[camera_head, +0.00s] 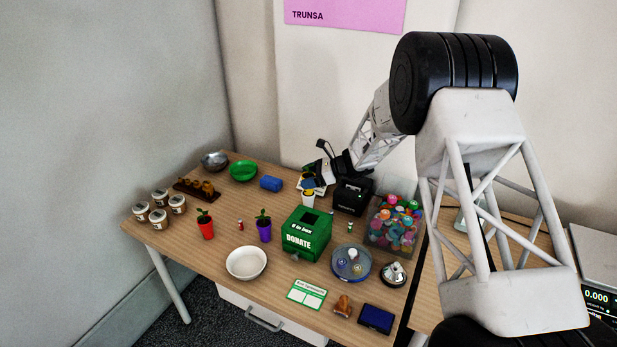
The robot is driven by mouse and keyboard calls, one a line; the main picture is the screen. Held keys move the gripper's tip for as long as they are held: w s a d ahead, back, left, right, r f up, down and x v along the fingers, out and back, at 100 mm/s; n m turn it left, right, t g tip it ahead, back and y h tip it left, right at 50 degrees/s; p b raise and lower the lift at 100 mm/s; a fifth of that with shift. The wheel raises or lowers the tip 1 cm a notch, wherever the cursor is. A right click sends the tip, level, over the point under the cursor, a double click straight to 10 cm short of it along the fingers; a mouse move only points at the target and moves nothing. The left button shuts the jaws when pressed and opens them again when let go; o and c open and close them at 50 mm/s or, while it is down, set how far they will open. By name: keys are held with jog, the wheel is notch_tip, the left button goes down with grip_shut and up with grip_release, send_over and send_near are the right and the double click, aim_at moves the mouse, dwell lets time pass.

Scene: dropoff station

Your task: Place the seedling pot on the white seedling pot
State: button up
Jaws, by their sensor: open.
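A red seedling pot (206,229) with a small green plant stands upright on the left part of the table. A purple seedling pot (264,232) with a plant stands upright to its right, beside the green donation box. A small whitish pot (308,200) stands behind the donation box; it looks like the white seedling pot, but its top is partly hidden. My gripper (313,175) is open at the back of the table, close above and behind this pot. Its fingertips are small and dark here, and I cannot tell whether they touch anything.
The green donation box (305,238), a black device (350,197) and a clear bin of colourful items (393,232) crowd the middle and right. A white bowl (246,263) is in front; several jars (159,219) stand left. Bare wood lies around the red pot.

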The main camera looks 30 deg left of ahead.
jog(key=shift+r, duration=0.1)
jog(key=shift+r, duration=0.1)
jog(key=v, duration=1.2)
jog(key=shift+w, duration=0.1)
jog(key=shift+r, duration=0.1)
dwell(0.6)
